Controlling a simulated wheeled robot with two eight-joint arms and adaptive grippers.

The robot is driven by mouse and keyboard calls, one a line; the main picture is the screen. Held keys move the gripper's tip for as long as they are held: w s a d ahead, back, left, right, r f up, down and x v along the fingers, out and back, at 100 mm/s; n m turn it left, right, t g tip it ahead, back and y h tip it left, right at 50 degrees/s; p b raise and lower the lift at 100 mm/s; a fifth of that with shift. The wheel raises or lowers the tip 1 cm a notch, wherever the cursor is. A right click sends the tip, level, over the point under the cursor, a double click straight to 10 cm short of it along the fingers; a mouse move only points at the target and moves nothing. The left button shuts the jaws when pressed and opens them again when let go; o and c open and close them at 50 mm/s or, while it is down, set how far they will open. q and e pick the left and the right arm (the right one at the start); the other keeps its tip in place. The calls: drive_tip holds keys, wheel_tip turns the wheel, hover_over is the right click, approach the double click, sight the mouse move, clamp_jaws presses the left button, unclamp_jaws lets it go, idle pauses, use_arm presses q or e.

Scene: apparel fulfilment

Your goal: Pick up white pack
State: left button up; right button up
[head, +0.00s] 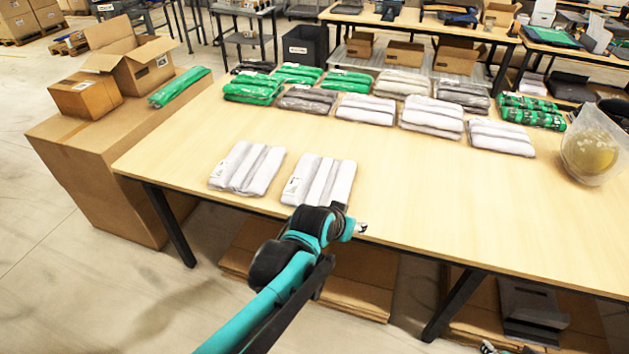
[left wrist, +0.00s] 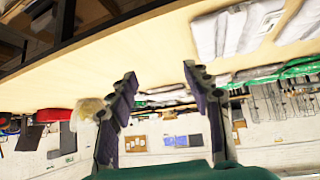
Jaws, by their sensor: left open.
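Two white packs lie side by side near the table's front edge in the head view, a left one (head: 247,168) and a right one (head: 319,181). More white packs lie in the rows behind, including one in the middle (head: 432,116). My left gripper (head: 352,226) is at the front edge, just right of and nearer than the right front pack, apart from it. In the left wrist view the gripper (left wrist: 160,76) is open with nothing between its fingers; a white pack (left wrist: 222,34) lies to the upper right. A small metallic piece at the head view's bottom edge may be my right gripper.
Green packs (head: 252,89) and grey packs (head: 306,99) lie among the rows on the wooden table (head: 450,210). A clear bag with a yellow thing (head: 592,150) is at the right. Cardboard boxes (head: 130,65) stand left. The table's front right is clear.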

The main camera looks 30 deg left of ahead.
use_arm(q)
drive_tip(key=w+a+f+t, duration=0.1)
drive_tip(key=w+a+f, duration=0.1)
drive_tip(key=w+a, duration=0.3)
drive_tip(key=w+a+f+n+t+y+p, duration=0.1)
drive_tip(key=w+a+f, duration=0.2)
drive_tip(key=w+a, duration=0.2)
drive_tip(key=w+a+f+t+y+p, duration=0.1)
drive_tip(key=w+a+f, duration=0.1)
drive_tip(key=w+a, duration=0.3)
drive_tip(key=shift+w+f+n, duration=0.4)
drive_tip(key=shift+w, duration=0.45)
drive_tip(key=y, duration=0.1)
approach(321, 176)
drive_tip(key=shift+s+d+f+n+t, duration=0.25)
drive_tip(key=shift+d+f+n+t, duration=0.15)
drive_tip(key=shift+f, duration=0.05)
drive_tip(key=shift+w+a+f+y, duration=0.15)
drive_tip(key=shift+w+f+y, duration=0.05)
drive_tip(key=shift+f+y, duration=0.1)
drive_tip(key=b+x, duration=0.2)
drive_tip(key=x, duration=0.5)
drive_tip(key=shift+w+a, duration=0.1)
drive_tip(key=shift+a, duration=0.05)
drive_tip(key=shift+r, duration=0.15)
drive_tip(key=shift+c, duration=0.6)
clamp_jaws()
drive_tip(key=shift+r, duration=0.1)
